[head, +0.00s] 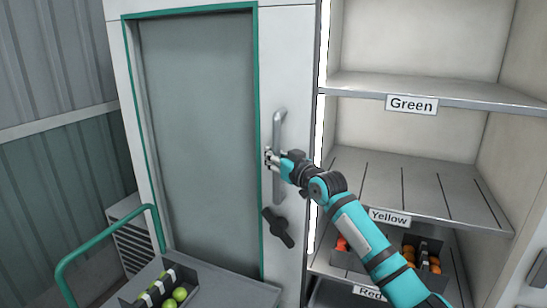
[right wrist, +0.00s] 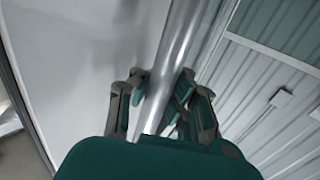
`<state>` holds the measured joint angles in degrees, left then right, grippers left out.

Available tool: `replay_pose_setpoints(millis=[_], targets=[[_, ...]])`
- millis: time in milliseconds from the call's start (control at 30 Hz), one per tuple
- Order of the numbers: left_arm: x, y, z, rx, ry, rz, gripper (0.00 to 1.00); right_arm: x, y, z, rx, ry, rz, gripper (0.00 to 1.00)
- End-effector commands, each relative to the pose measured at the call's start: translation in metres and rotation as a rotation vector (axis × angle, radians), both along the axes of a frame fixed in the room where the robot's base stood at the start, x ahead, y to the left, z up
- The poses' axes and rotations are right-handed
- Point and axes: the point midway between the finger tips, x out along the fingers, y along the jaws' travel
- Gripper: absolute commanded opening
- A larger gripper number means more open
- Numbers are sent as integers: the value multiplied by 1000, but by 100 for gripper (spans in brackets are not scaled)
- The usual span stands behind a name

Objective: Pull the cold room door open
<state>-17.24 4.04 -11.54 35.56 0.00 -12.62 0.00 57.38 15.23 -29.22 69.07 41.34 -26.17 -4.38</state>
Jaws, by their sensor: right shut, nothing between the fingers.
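The cold room door (head: 292,60) is a pale panel with a large grey pane (head: 200,130) framed in teal. No gap shows clearly at its edge. A long upright metal handle (head: 279,125) is on its right side, with a dark latch (head: 278,228) below. My right gripper (head: 270,156) is shut at the handle's middle, reaching in from the right. In the right wrist view the handle (right wrist: 175,60) runs up past the fingers (right wrist: 155,95); they are not clamped on it. My left gripper is not in view.
Right of the door is a lit shelf unit labelled Green (head: 411,104), Yellow (head: 389,216) and Red, its upper shelves empty. A cart with a teal rail (head: 100,243) stands at lower left, close to the door, carrying a box of green tomatoes (head: 180,294).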

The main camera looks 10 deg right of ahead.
Motion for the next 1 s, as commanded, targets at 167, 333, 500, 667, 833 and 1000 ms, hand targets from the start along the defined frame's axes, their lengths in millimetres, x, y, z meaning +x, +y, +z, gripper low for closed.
replay_pose_setpoints(millis=[167, 333, 500, 667, 833, 1000], targets=[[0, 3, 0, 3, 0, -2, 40, -2, 5, 4, 4, -7, 10, 12], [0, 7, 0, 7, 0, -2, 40, -1, 3, 5, 5, -8, 7, 34], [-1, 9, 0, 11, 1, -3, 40, -1, 2, 4, 3, -6, 3, 44], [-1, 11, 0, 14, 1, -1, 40, -1, 0, 3, 2, -5, 1, 44], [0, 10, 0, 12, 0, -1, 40, -9, -4, 2, 3, -4, 2, 44], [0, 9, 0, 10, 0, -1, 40, -33, -15, 2, 1, -6, 1, 44]])
